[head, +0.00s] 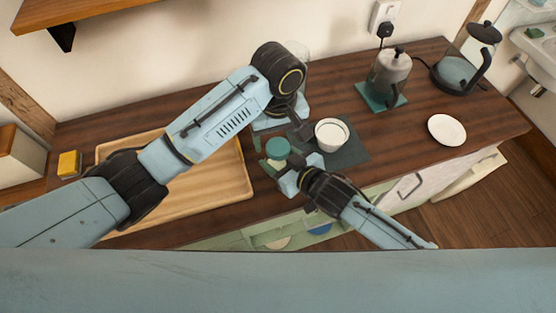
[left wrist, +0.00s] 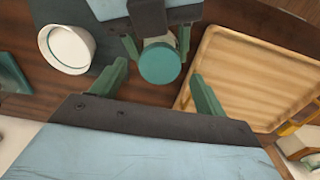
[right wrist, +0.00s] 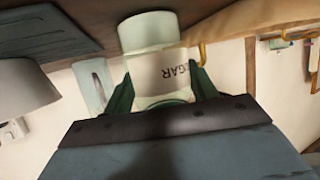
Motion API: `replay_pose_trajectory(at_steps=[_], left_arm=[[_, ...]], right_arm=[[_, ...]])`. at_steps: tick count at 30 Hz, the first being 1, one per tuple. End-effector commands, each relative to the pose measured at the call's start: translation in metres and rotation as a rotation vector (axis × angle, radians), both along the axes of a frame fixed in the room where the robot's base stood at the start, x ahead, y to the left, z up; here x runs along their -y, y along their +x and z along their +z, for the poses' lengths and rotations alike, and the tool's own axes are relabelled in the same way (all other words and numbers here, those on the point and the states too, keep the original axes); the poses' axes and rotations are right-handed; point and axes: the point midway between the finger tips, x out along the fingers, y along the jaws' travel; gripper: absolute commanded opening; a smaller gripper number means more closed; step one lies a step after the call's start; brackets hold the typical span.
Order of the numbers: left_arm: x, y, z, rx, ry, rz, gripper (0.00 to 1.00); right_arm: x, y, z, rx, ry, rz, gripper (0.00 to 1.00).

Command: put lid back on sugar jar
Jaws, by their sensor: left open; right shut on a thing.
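The sugar jar (right wrist: 160,72), pale with dark lettering, stands between the fingers of my right gripper (right wrist: 162,85), which is shut on it. A round teal lid (head: 277,147) shows on top of the jar in the head view. It also shows in the left wrist view (left wrist: 160,62), seen from above with the pale jar under it. I cannot tell how firmly it is seated. My left gripper (left wrist: 158,72) is open and empty, its fingers spread either side of the lid in that view. Its fingertips are partly hidden in the head view.
A white bowl (head: 331,134) stands on a dark mat (head: 350,153) right of the jar. A wooden tray (head: 225,185) lies left. A French press (head: 391,68), a kettle (head: 458,72) and a white plate (head: 447,130) stand farther right. The counter between bowl and plate is clear.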

Motion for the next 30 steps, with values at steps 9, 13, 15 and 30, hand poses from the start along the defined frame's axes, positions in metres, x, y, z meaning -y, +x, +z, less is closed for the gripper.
replay_pose_trajectory(at_steps=[9,13,15,30], left_arm=[[-0.001,0.002,0.067,0.01,0.002,-0.002,0.74],[-0.001,0.002,0.082,0.007,0.002,-0.001,0.74],[0.0,0.001,0.09,0.005,0.0,-0.002,0.74],[0.0,0.0,0.099,0.0,-0.001,0.0,0.74]], right_arm=[[0.0,0.0,-0.001,-0.002,-0.001,0.0,0.0],[0.0,0.0,-0.001,-0.001,0.0,0.0,0.0],[0.0,0.0,-0.001,-0.001,0.0,0.0,0.0],[0.0,0.0,-0.001,-0.001,0.0,0.0,0.63]])
